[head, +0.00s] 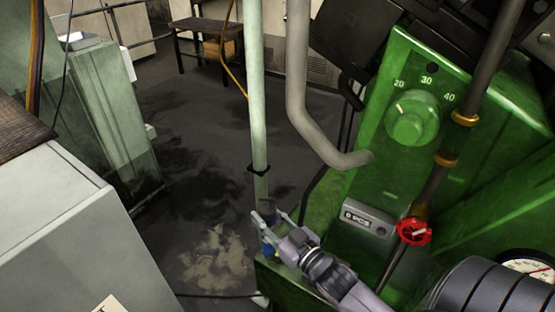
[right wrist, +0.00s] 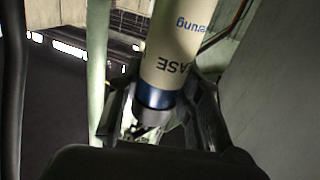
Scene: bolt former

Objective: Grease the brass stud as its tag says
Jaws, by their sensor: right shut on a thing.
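My right gripper (head: 268,226) reaches in from the bottom of the head view, beside the green machine's front corner and close to the pale green pole. In the right wrist view its fingers are shut around a cream cylinder (right wrist: 178,50) with a blue band, a grey end and upside-down lettering that includes "ASE". In the head view little of this grease container shows between the fingers. I cannot make out a brass stud or its tag for certain. My left gripper is out of view.
The green machine (head: 375,135) carries a dial (head: 411,118) marked 20, 30, 40, a grey plate (head: 368,220) and a red handwheel (head: 414,231). The pale green pole (head: 257,100) and a bent grey pipe (head: 298,90) stand nearby. A grey cabinet (head: 70,235) is at left; stained floor lies between.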

